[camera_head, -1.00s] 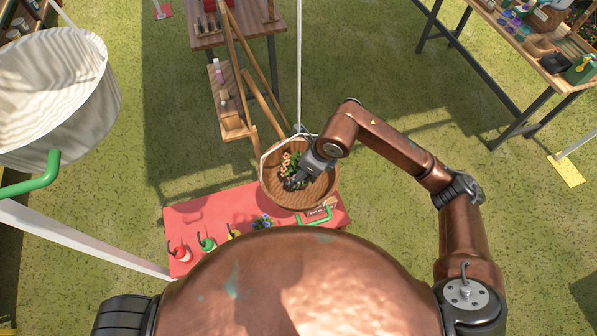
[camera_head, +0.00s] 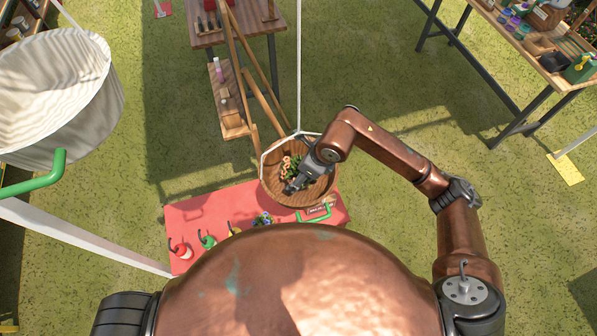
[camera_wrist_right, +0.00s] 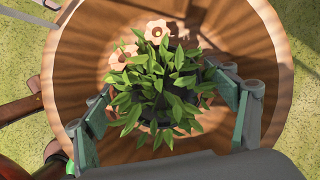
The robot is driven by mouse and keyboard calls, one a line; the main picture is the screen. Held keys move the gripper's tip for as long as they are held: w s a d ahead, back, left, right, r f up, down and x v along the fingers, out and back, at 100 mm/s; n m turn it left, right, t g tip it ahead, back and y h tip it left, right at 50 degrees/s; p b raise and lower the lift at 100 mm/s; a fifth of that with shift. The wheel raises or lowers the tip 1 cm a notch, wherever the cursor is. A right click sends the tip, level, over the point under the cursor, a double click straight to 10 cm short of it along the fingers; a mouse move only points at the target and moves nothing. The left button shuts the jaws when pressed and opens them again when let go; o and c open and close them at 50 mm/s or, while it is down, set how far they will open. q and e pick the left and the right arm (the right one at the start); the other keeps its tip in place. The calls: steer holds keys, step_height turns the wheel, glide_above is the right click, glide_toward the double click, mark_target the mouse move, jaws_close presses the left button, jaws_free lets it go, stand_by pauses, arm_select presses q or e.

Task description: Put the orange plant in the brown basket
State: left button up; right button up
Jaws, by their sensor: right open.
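The orange plant (camera_head: 290,166), with green leaves and pale orange flowers, is inside the round brown basket (camera_head: 322,190). My right gripper (camera_head: 292,188) reaches into the basket beside the plant. In the right wrist view the open fingers of my right gripper (camera_wrist_right: 165,115) stand on either side of the leafy plant (camera_wrist_right: 155,85), and the basket's wooden wall (camera_wrist_right: 230,35) surrounds them. The plant's pot is mostly hidden under the leaves. My left gripper is out of view.
A red table (camera_head: 200,208) below holds red, green and yellow bottles (camera_head: 207,240) and a blue-flowered plant (camera_head: 263,220). A white pole stands behind the basket. A large pale fabric bin (camera_head: 60,100) is at left. Grass is open to the right.

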steer(key=shift+r, duration=0.2)
steer(key=b+v, duration=0.2)
steer(key=v, duration=1)
steer(key=shift+b, duration=0.35)
